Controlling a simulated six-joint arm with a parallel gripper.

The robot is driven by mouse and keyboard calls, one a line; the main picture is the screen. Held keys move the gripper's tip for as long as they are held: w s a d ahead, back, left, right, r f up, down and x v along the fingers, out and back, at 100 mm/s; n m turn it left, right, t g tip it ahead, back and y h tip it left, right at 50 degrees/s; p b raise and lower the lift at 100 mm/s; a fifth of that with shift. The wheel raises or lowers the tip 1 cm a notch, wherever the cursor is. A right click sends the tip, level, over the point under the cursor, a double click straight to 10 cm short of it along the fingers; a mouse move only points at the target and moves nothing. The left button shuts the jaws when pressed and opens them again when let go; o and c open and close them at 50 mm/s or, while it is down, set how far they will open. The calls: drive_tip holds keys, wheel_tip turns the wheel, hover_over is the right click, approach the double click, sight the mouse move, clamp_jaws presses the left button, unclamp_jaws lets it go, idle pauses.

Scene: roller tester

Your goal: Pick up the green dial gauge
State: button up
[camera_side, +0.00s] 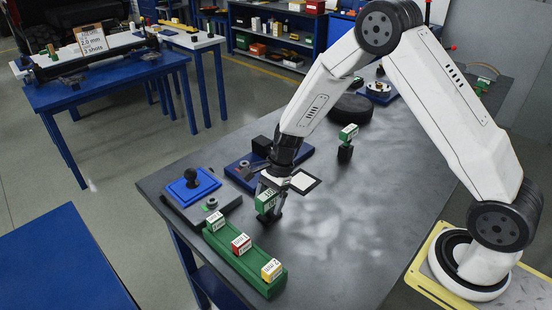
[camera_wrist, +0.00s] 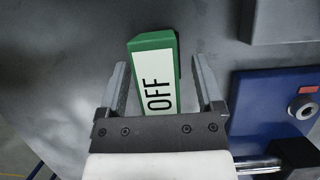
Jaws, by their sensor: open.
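A green box-shaped gauge (camera_wrist: 153,42) with a white face reading OFF lies between the two open fingers of my gripper (camera_wrist: 158,66) in the wrist view. Dark gaps show between the fingers and its sides, wider on the left. In the side view the green gauge (camera_side: 266,201) is upright at the fingertips of my gripper (camera_side: 272,188), just behind the green rack; a dark part shows at its base. A similar green block (camera_side: 348,132) stands on a black post farther back. No round dial is clear on either.
A green rack (camera_side: 262,283) holds green, red and yellow labelled blocks. A blue-topped plate with a black knob (camera_side: 192,181) is at left. A blue base (camera_side: 239,172) lies behind my gripper. A black disc (camera_side: 351,107) is farther back. The right middle of the table is clear.

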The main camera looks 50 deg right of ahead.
clamp_jaws()
idle(0.3)
drive_tip(key=shift+r, duration=0.15)
drive_tip(key=shift+r, duration=0.8)
drive_tip(key=s+d+r, duration=0.1)
drive_tip(key=s+r, duration=1)
drive_tip(key=s, duration=0.3)
drive_tip(key=shift+d+r, duration=0.1)
